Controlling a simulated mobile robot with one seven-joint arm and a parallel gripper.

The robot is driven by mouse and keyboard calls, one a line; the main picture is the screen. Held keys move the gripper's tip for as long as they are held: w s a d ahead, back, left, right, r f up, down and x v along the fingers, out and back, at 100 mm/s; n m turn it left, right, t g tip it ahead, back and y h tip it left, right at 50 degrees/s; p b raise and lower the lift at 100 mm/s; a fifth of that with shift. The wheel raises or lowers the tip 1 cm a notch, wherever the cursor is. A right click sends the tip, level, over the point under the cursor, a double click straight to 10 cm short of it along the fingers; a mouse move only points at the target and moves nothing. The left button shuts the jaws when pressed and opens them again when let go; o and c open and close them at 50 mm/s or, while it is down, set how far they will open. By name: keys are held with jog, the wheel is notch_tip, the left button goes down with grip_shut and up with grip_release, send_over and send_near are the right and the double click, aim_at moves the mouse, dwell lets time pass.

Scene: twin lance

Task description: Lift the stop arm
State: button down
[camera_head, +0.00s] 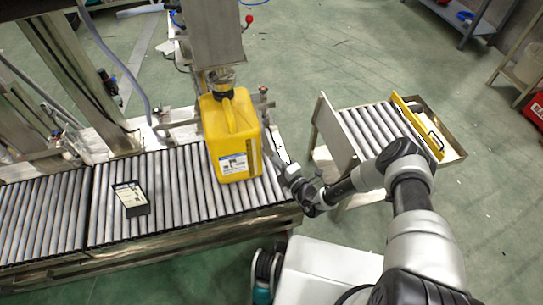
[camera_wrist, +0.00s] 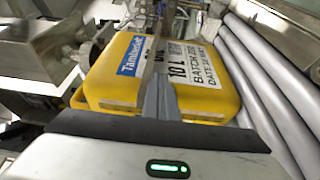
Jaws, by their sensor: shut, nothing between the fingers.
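A yellow jerrycan (camera_head: 230,135) with a white label stands upright on the roller conveyor, under a metal filling head (camera_head: 220,78). In the wrist view the jerrycan (camera_wrist: 205,75) fills the middle, its printed label facing me. A thin grey metal bar (camera_head: 274,138), which looks like the stop arm, lies by the can's right side. My gripper (camera_head: 282,165) is at the conveyor's right end, close to this bar and the can. In the wrist view its fingers (camera_wrist: 158,88) are together, in front of the can. Whether they touch the bar or the can I cannot tell.
A short roller section (camera_head: 375,135) with a yellow-edged end gate (camera_head: 418,128) stands to the right, across a gap. Green floor (camera_head: 330,60) is open behind.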

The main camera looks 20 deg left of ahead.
jog(key=shift+d+r+p, duration=0.2)
jog(key=shift+r+p, duration=1.3)
jog(key=shift+r, duration=0.95)
jog(key=shift+r, duration=0.1)
jog(key=shift+w+a+r+p, duration=0.15)
jog(key=shift+r+p, duration=0.35)
jog(key=shift+r, duration=0.35)
jog(key=shift+w+a+r+p, duration=0.1)
jog(key=shift+w+r+p, duration=0.1)
jog(key=shift+r+p, duration=0.5)
jog(key=shift+w+a+r+p, duration=0.15)
jog(key=shift+r+p, duration=0.2)
jog(key=shift+r, duration=0.65)
jog(key=r, duration=0.1)
jog(key=w+r+p, duration=0.1)
jog(key=r, duration=0.1)
jog(key=w+a+r+p, duration=0.1)
jog(key=r, duration=0.1)
jog(key=shift+w+a, duration=0.1)
